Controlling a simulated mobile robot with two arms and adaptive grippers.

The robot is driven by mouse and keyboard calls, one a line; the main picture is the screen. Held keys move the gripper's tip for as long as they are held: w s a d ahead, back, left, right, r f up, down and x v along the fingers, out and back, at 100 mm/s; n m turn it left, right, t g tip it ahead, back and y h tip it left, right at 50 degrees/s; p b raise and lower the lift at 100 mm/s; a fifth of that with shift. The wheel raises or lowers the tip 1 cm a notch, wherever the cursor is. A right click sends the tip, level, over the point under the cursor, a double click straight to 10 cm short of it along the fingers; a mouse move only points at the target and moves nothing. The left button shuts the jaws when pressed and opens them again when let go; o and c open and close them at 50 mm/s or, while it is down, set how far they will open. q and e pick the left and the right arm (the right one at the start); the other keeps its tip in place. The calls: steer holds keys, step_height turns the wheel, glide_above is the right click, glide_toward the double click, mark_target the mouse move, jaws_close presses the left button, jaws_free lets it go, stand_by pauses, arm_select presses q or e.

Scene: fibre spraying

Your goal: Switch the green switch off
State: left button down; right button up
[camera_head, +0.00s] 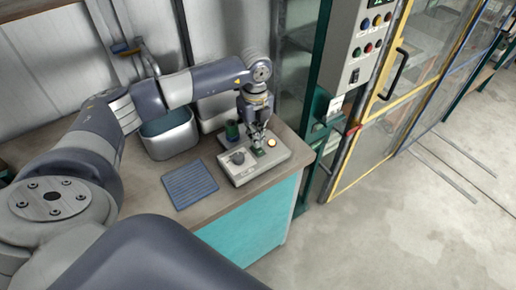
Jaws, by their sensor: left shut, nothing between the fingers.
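A grey control box (244,171) sits on the bench near its right end. On its top are a dark round knob (237,158), a pale yellow round button (272,143) and a small green part (258,152), which looks like the green switch. My left gripper (259,146) points down over the box, right at the green part, with its fingers shut and nothing held. The fingers partly hide the switch, so I cannot tell its position or whether they touch it. My right gripper is not in view.
A blue ribbed mat (189,186) and a grey bin (171,138) stand left of the box on the bench (143,194). A green cylinder (232,130) is behind the box. A panel with coloured buttons (367,42) and a yellow-framed door (385,110) are at the right.

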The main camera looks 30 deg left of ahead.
arm_select(q)
steer(key=shift+s+f+b, duration=0.1)
steer(key=shift+f+b, duration=0.7)
steer(key=shift+f, duration=0.4)
stand_by(0.3)
steer(key=shift+r, duration=0.1)
steer(key=shift+r+p, duration=0.75)
steer(key=shift+r, duration=0.1)
steer(key=shift+r+p, duration=1.7)
steer(key=shift+r, duration=0.95)
steer(key=shift+f, duration=0.1)
